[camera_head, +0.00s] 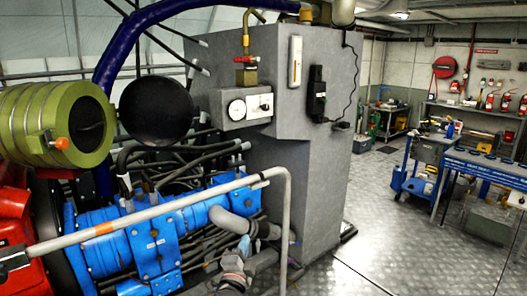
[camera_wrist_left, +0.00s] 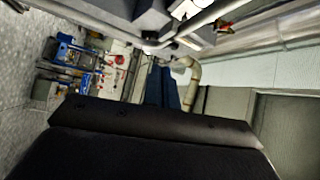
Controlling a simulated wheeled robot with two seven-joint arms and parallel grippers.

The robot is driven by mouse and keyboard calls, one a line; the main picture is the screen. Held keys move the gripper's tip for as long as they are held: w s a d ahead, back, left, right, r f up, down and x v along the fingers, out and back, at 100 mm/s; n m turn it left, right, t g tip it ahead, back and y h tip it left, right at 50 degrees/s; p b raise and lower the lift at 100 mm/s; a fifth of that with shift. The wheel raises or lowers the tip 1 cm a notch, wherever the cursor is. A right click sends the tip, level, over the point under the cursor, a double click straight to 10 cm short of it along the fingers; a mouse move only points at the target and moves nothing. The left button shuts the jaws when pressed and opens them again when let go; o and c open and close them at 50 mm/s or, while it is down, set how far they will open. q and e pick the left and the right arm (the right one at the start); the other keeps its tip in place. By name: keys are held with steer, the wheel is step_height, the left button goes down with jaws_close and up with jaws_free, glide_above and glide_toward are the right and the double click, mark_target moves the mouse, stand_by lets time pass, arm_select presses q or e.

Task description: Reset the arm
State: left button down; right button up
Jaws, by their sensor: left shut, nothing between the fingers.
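The task names only the arm. In the left wrist view a broad dark body of my left gripper (camera_wrist_left: 155,128) fills the lower part of the frame. My left gripper is shut, with nothing held. Its fingertips are not clearly seen. In the head view I cannot clearly make out my left gripper among the dark and grey machine parts. My right gripper shows in neither view.
A blue engine (camera_head: 153,240) with a railing (camera_head: 140,217) stands at left, beside an olive cylinder (camera_head: 60,120) and grey cabinet (camera_head: 270,85). A blue workbench (camera_head: 485,165) stands right. The metal floor (camera_head: 385,225) between is clear.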

arm_select(q)
steer(key=s+a+f+n+g+y, duration=0.2)
steer(key=s+a+f+n+g, duration=0.3)
steer(key=s+f, duration=0.4)
steer(key=s+a+f+n+g+y, duration=0.35)
steer(key=s+a+f+n, duration=0.35)
steer(key=f, duration=0.3)
steer(key=s+a+f+n+g+h, duration=0.15)
steer(key=s+f+g, duration=0.25)
steer(key=s, duration=0.8)
steer(key=s+a+f+n+g+h, duration=0.1)
steer(key=s+a+f+n+g, duration=0.2)
steer(key=s, duration=0.9)
steer(key=s+d+f+g, duration=0.1)
steer(key=d+f, duration=0.2)
steer(key=f, duration=0.8)
steer(key=s+d+f+m+g, duration=0.1)
steer(key=d+f+g, duration=0.1)
steer(key=f, duration=1)
steer(key=shift+d, duration=0.5)
steer(key=shift+w+r+m, duration=0.1)
steer(key=shift+m, duration=0.15)
